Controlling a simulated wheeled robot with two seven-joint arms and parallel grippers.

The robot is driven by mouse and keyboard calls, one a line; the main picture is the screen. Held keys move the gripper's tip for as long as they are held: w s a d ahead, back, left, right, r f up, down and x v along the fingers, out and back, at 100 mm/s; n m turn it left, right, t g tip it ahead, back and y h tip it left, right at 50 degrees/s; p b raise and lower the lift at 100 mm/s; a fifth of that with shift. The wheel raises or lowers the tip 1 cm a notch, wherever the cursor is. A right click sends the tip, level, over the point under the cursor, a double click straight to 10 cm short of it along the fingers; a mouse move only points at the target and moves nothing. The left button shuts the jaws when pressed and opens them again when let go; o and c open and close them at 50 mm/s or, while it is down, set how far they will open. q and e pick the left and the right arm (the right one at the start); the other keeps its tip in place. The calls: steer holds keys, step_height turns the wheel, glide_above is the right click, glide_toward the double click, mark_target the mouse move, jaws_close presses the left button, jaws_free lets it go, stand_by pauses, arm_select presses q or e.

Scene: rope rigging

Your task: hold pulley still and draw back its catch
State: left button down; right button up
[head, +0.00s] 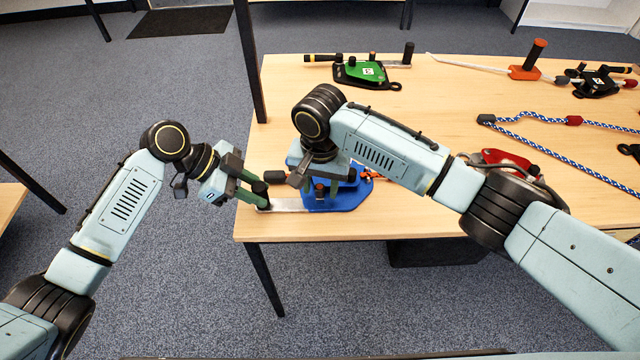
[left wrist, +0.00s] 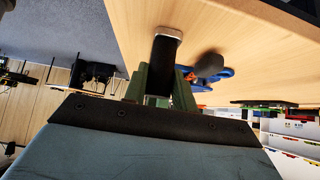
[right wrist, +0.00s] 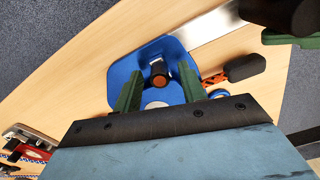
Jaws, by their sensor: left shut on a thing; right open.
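The pulley (head: 347,197) is a blue plate lying at the table's front left corner; it also shows in the right wrist view (right wrist: 120,75). A flat metal strip (right wrist: 208,32) runs from it to an upright black handle (left wrist: 164,65). My left gripper (head: 262,192) is shut on that handle. My right gripper (right wrist: 161,92) is open above the blue plate. A dark knob with an orange cap (right wrist: 158,75) shows between and slightly beyond its fingers. An orange part with a black grip (right wrist: 245,67) points out beside the strip. Which part is the catch, I cannot tell.
A green device (head: 365,73) lies at the back. An orange piece with an upright handle (head: 527,70) and a black device (head: 597,82) lie further right. A blue and white rope (head: 540,140) crosses the right side. A red device (head: 505,160) is partly hidden by my right arm.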

steer(key=shift+f, duration=0.2)
jaws_close()
stand_by(0.3)
steer(key=shift+s, duration=1.05)
jaws_free()
